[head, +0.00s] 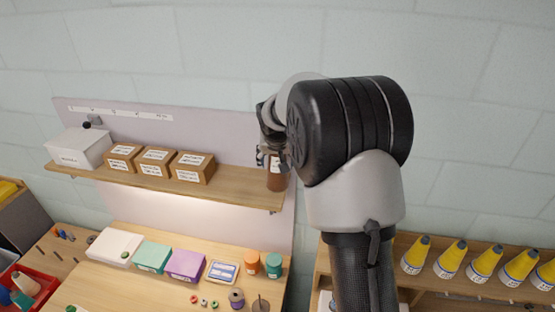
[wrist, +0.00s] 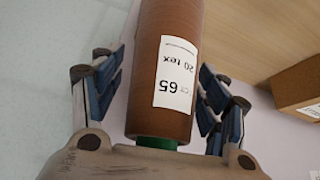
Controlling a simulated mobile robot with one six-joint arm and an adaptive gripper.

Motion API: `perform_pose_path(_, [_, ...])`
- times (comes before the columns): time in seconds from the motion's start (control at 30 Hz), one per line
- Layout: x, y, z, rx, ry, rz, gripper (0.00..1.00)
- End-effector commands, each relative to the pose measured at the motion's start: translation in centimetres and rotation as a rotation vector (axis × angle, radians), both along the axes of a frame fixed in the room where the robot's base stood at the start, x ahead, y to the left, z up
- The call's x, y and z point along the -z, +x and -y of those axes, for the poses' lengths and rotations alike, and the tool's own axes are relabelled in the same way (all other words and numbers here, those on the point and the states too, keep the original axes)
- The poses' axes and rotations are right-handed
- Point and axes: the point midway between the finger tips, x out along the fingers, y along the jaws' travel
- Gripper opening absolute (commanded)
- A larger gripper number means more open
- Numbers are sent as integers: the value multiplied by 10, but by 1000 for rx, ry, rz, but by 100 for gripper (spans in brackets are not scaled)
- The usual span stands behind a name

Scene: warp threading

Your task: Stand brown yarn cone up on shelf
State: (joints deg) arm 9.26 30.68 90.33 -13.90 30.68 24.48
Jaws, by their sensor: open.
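The brown yarn cone (head: 275,180) stands upright at the right end of the wooden shelf (head: 235,196) in the head view, partly hidden behind my arm. In the wrist view the brown yarn cone (wrist: 182,30) has a white label reading "65" and "20 tex", and a green tip at the end nearest my gripper. My gripper (wrist: 163,95) is open, with one finger on each side of the cone. A gap shows on the left side; on the right the finger is very close, and I cannot tell if it touches. In the head view my gripper (head: 265,155) is mostly hidden by my wrist.
Several brown boxes (head: 155,162) and a white box (head: 78,148) stand on the shelf left of the cone. A table below holds a purple box (head: 186,265) and small spools. Yellow cones (head: 450,252) stand on a rack at right. The shelf between boxes and cone is clear.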

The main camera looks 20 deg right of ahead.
Motion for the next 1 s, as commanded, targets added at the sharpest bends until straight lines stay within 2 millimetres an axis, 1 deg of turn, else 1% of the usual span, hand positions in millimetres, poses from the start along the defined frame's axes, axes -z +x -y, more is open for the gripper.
perform_pose_path(0.17, [-1,0,0,0,0,0,68])
perform_pose_path(0.27, [-6,-1,0,0,-1,2,68])
perform_pose_path(0.37, [-18,-7,-4,0,0,4,68])
perform_pose_path(0.6, [-64,-31,-14,0,-2,6,68])
perform_pose_path(0.7, [-80,-40,-18,0,-1,4,68])
perform_pose_path(0.83, [-96,-49,-21,0,-1,2,68])
perform_pose_path(1.0, [-106,-54,-24,0,-1,0,68])
